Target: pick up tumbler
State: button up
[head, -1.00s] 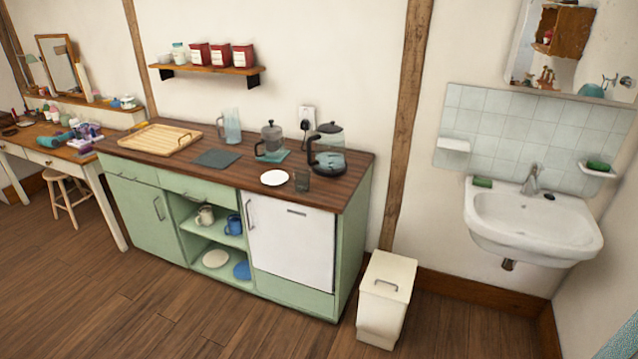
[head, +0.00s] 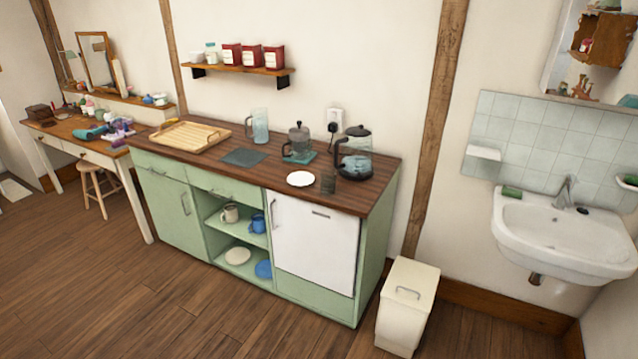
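A small dark, see-through tumbler (head: 328,183) stands upright near the front edge of the wooden counter top (head: 225,185), toward its right end. A white plate (head: 300,179) lies just to its left. A glass kettle (head: 355,155) with a black handle stands behind it to the right. My gripper is not in view.
A French press (head: 298,145), glass jug (head: 260,126), dark mat (head: 243,157) and wooden tray (head: 182,137) are on the counter. A white bin (head: 407,305) stands at its right end, near a sink (head: 565,235). The floor in front (head: 150,290) is clear.

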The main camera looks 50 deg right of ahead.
aim_at(328, 175)
jog(key=i, duration=0.85)
jog(key=z, duration=0.05)
